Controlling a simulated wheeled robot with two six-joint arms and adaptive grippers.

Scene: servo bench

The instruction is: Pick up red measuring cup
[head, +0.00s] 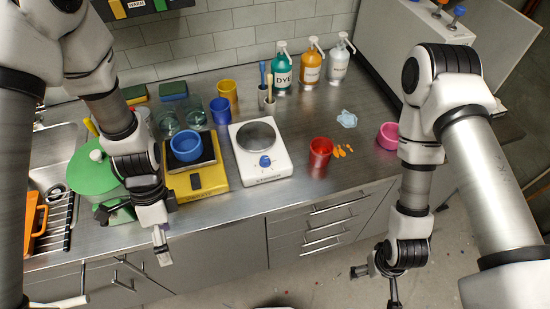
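The red measuring cup (320,153) stands upright on the metal counter, right of the white hot plate, with small orange pieces (342,151) beside it. No gripper touches it. My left gripper (136,231) is at the counter's front edge, near the yellow scale and well left of the red cup. Its fingers look spread, with nothing seen between them. My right gripper (378,286) hangs in front of the counter, below and right of the red cup. Its fingers look apart, with nothing seen between them.
A white hot plate (262,166) and a yellow scale (196,187) bearing a blue bowl (186,145) stand left of the cup. A pink cup (388,136) and crumpled blue item (347,119) are to its right. Pump bottles (312,64) stand behind. Counter in front is clear.

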